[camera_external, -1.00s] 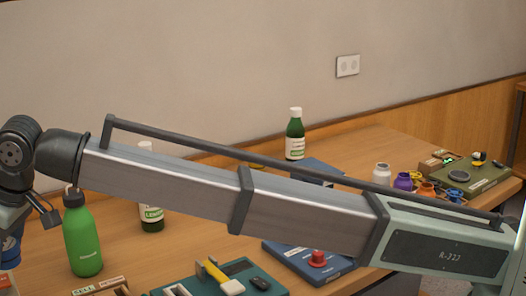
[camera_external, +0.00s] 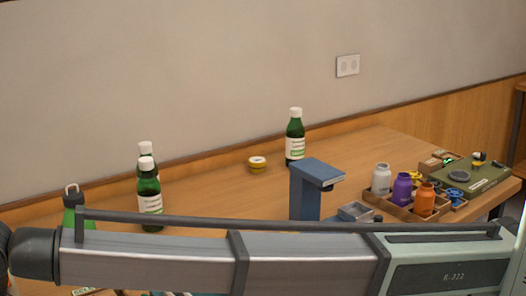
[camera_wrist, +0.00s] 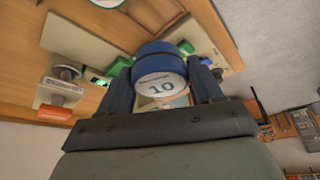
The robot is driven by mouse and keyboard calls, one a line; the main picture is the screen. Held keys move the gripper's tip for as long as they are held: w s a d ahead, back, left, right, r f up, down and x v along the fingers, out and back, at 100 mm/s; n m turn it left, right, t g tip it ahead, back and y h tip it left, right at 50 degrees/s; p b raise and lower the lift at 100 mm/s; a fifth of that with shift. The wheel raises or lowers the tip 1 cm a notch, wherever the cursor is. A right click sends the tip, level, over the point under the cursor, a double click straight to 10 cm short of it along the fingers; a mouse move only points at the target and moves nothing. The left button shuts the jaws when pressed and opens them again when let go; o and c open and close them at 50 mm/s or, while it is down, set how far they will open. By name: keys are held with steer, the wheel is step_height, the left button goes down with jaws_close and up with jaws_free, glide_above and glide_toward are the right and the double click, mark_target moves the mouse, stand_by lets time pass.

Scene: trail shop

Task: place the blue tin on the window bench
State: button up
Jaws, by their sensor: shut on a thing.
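The blue tin (camera_wrist: 160,58), with a white top marked "10", sits between the two dark fingers of my gripper (camera_wrist: 160,85) in the wrist view. The gripper is shut on it. My gripper is out of the external view; only my arm crosses its lower part. I cannot tell which surface is the window bench. The wooden tabletop (camera_external: 225,200) in the external view carries many goods.
Two green bottles (camera_external: 150,200) stand at the left, and another (camera_external: 295,140) stands by the wall near a yellow tin (camera_external: 257,164). A blue stand (camera_external: 306,195) and a tray of small bottles (camera_external: 404,206) stand further right. Bare wood lies between them.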

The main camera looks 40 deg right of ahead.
steer(key=shift+f, duration=4.45)
steer(key=shift+d+f, duration=0.15)
steer(key=shift+f, duration=0.55)
steer(key=o, duration=1)
steer(key=shift+s, duration=0.1)
steer(key=shift+o, duration=0.6)
steer(key=shift+d, duration=0.1)
steer(key=shift+o, duration=0.4)
steer(key=shift+s+d+r, duration=0.1)
steer(key=shift+s+r, duration=0.05)
steer(key=shift+r, duration=0.4)
steer(key=v, duration=1.3)
steer(key=shift+r, duration=0.35)
